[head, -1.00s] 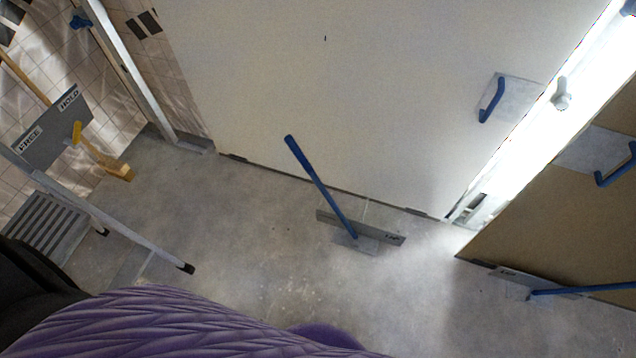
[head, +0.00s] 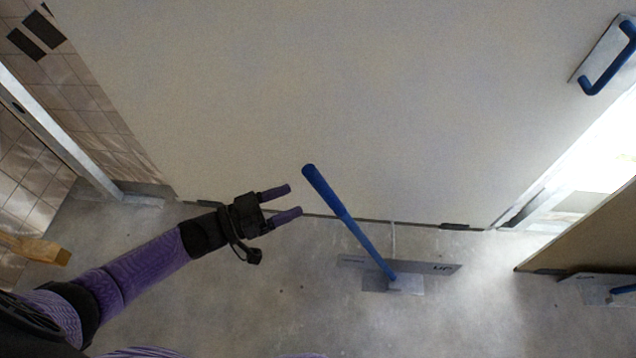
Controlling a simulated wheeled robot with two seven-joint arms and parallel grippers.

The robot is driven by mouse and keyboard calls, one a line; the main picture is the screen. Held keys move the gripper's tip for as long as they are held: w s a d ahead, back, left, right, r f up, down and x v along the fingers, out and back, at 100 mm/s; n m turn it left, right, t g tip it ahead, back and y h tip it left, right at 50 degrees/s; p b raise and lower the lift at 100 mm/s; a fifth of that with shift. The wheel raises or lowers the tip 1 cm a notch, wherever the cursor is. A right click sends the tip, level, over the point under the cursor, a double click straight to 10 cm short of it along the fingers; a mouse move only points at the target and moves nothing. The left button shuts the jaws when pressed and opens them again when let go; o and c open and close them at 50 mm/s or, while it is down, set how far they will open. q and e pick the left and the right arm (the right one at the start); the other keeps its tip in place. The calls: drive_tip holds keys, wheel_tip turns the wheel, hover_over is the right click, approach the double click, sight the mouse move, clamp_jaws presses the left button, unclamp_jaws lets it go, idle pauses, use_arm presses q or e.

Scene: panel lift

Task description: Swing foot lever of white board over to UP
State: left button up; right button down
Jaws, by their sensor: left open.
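The white board (head: 330,110) stands upright across the middle of the head view. Its foot lever (head: 345,221) is a blue bar. The lever rises from a grey bracket (head: 405,285) on the floor and leans to the left, away from the UP mark (head: 443,268) at the right end of the bracket's plate. My left gripper (head: 290,201) is open and empty. Its two purple fingertips point right, a little left of the lever's upper part, and appear apart from it. My right gripper is not in view.
A brown board (head: 590,235) with its own blue lever (head: 622,290) stands at the right. A blue handle (head: 608,62) is on the white board's upper right. A wooden piece (head: 38,249) lies at the far left.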

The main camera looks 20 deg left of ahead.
sight(322, 189)
use_arm(q)
drive_tip(key=b+x, duration=0.2)
drive_tip(key=x, duration=0.4)
drive_tip(key=shift+f, duration=0.2)
drive_tip(key=shift+w+d, duration=0.3)
drive_tip(key=shift+d, duration=0.1)
drive_tip(key=shift+w+d+r, duration=0.15)
drive_tip(key=shift+w, duration=0.05)
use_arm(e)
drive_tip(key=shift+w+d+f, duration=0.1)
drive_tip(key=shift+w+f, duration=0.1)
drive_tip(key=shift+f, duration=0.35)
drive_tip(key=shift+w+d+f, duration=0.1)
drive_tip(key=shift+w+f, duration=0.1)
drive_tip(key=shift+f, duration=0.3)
use_arm(q)
drive_tip(key=shift+c, duration=0.3)
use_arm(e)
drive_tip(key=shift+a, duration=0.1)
use_arm(q)
clamp_jaws()
